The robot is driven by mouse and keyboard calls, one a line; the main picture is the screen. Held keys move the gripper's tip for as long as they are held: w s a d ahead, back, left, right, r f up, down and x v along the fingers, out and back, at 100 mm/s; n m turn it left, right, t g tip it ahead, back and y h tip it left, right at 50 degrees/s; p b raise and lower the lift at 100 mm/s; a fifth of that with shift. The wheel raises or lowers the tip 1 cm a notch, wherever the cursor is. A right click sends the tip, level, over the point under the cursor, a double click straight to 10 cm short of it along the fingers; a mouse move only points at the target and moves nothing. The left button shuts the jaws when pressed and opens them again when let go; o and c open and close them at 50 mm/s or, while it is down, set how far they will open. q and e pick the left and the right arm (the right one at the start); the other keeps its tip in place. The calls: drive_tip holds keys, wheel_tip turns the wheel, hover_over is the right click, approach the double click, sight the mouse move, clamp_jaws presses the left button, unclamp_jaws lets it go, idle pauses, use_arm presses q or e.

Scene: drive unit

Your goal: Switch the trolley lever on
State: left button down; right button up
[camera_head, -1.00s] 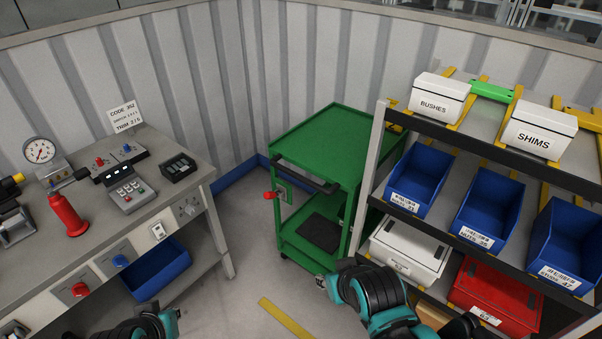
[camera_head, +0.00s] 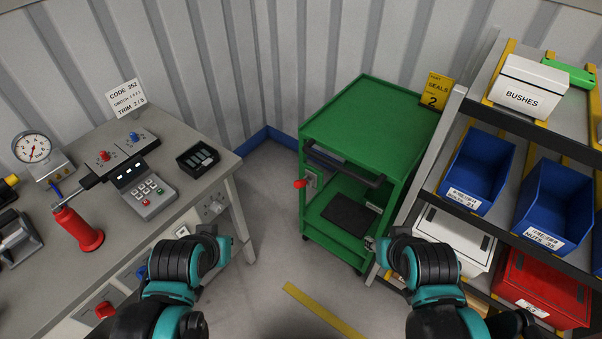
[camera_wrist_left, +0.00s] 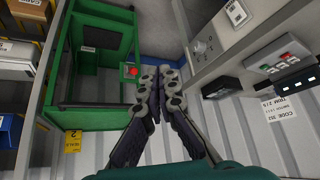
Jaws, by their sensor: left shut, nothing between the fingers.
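The green trolley (camera_head: 372,112) stands on the floor between the workbench and the shelf rack. In the left wrist view the red knob (camera_wrist_left: 131,71) shows just left of my left gripper (camera_wrist_left: 156,70), whose fingers are together and empty. In the head view my left gripper (camera_head: 224,236) is in front of the bench, left of and nearer than the knob. My right gripper (camera_head: 370,243) is low by the trolley's front right corner; its fingers are too small to read.
The workbench (camera_head: 180,137) at left carries a gauge, a red cylinder, a control box and switches. The shelf rack (camera_head: 452,105) at right holds blue bins, white boxes and a red box (camera_head: 540,290). The floor between has a yellow stripe (camera_head: 322,311).

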drive_tip(key=shift+o, duration=0.7)
use_arm(q)
drive_tip(key=w+d+r+m+h+p, duration=0.1)
drive_tip(key=w+d+r+m+p, duration=0.15)
drive_tip(key=w, duration=0.75)
drive_tip(key=w+d+r+m+h+p, duration=0.1)
drive_tip(key=w+d, duration=0.3)
drive_tip(key=w, duration=0.7)
drive_tip(key=w+d+f+m+h+p, duration=0.1)
drive_tip(key=w+d+f+m, duration=0.1)
drive_tip(key=w+f, duration=0.6)
drive_tip(key=w+d+f+m+h+p, duration=0.1)
drive_tip(key=w+d+f+p, duration=0.1)
drive_tip(key=w+d+f, duration=0.3)
wheel_tip(320, 180, down, 4)
drive_tip(key=w, duration=0.3)
drive_tip(key=shift+d+m+g+h, duration=0.25)
drive_tip(key=shift+m+g+h, duration=0.05)
drive_tip(key=shift+m+h, duration=0.1)
use_arm(e)
wheel_tip(320, 180, up, 7)
drive_tip(key=shift+f, duration=0.2)
